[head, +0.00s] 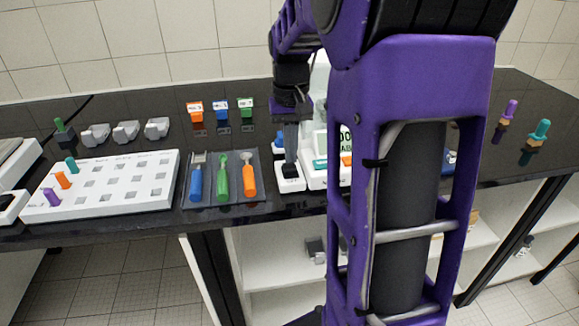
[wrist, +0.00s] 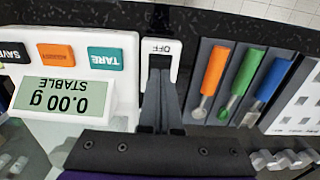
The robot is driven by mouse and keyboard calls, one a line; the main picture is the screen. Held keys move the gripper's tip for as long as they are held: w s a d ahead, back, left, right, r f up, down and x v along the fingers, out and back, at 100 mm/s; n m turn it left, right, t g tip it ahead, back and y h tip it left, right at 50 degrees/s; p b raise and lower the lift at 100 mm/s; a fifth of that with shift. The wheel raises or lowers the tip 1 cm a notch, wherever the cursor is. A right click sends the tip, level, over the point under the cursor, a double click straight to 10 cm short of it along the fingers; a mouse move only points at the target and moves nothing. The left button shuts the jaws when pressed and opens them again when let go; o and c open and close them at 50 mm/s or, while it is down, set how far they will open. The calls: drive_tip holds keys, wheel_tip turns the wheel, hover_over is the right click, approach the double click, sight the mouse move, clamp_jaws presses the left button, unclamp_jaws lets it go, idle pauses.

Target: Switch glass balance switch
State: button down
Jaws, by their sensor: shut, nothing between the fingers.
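The glass balance (head: 318,178) is white and partly hidden behind my arm. Its display (wrist: 62,97) reads "0.00 g STABLE", upside down in the wrist view. The balance switch is a small white box (head: 290,184) beside the balance; in the wrist view the switch box (wrist: 176,48) shows the word OFF at its edge. My gripper (head: 291,160) points down at the switch, and its fingers are shut and empty. In the wrist view the fingertips (wrist: 159,72) cover the dark rocker area, so I cannot tell the rocker's position or whether they touch it.
A dark tray (head: 258,199) with blue, green and orange tools lies left of the switch. A white rack (head: 140,195) with colored pegs stands further left. TARE (wrist: 104,58) and orange (wrist: 56,53) buttons sit close to my fingers. Colored bottles or blocks stand behind.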

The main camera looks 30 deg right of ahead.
sight(290, 170)
drive_tip(key=shift+f, duration=1.2)
idle(0.6)
drive_tip(key=shift+r, duration=0.1)
wheel_tip(290, 170, up, 7)
drive_tip(key=p, duration=0.5)
drive_tip(key=shift+p, duration=0.4)
